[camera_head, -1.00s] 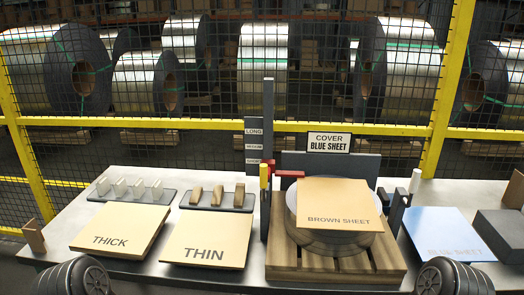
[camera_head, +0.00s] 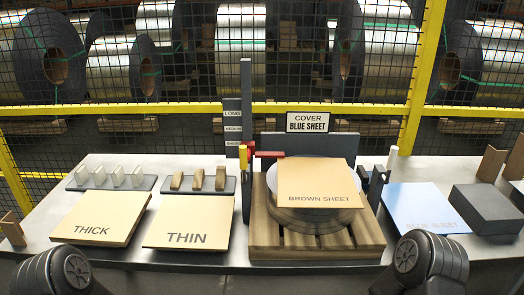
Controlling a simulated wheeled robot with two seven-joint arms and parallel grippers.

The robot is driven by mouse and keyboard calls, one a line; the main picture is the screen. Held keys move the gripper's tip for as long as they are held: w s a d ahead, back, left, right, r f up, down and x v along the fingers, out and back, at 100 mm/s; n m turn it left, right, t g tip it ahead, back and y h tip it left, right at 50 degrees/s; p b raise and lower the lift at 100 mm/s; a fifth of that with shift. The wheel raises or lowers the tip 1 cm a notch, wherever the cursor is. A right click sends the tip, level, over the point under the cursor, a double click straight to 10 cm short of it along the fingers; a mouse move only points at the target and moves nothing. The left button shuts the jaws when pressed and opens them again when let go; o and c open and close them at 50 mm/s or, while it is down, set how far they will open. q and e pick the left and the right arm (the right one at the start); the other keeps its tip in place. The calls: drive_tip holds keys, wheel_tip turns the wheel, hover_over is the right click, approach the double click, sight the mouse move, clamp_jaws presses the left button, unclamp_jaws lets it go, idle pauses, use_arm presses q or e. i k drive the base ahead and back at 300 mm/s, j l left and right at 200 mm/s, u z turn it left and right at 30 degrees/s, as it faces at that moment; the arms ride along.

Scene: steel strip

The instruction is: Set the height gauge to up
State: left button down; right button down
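The height gauge is a dark upright post (camera_head: 246,100) behind the left edge of the wooden pallet (camera_head: 262,235). Labels LONG, MEDIUM and a lowest one, partly hidden, stand beside it. A red slider arm (camera_head: 268,154) sticks out to the right from the post, around the lowest label, just above the coil's level. A yellow-topped handle (camera_head: 242,155) is at its left. A brown sheet (camera_head: 318,183) lies on the coil (camera_head: 312,220) on the pallet. Only dark rounded parts of my arms show at the bottom left and bottom right; neither gripper is in view.
THICK (camera_head: 100,212) and THIN (camera_head: 190,215) boards lie left of the pallet. Small blocks stand on two trays (camera_head: 82,185) behind them. A blue sheet (camera_head: 425,205) and a grey block (camera_head: 485,207) are at right. A sign (camera_head: 307,122) reads COVER BLUE SHEET. A mesh fence stands behind.

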sight(251, 145)
drive_tip(key=j+z, duration=0.1)
drive_tip(key=j, duration=0.35)
drive_tip(key=k+j+z, duration=0.1)
drive_tip(key=j, duration=0.4)
drive_tip(key=k+j+z, duration=0.1)
drive_tip(key=j, duration=0.35)
drive_tip(key=k, duration=0.05)
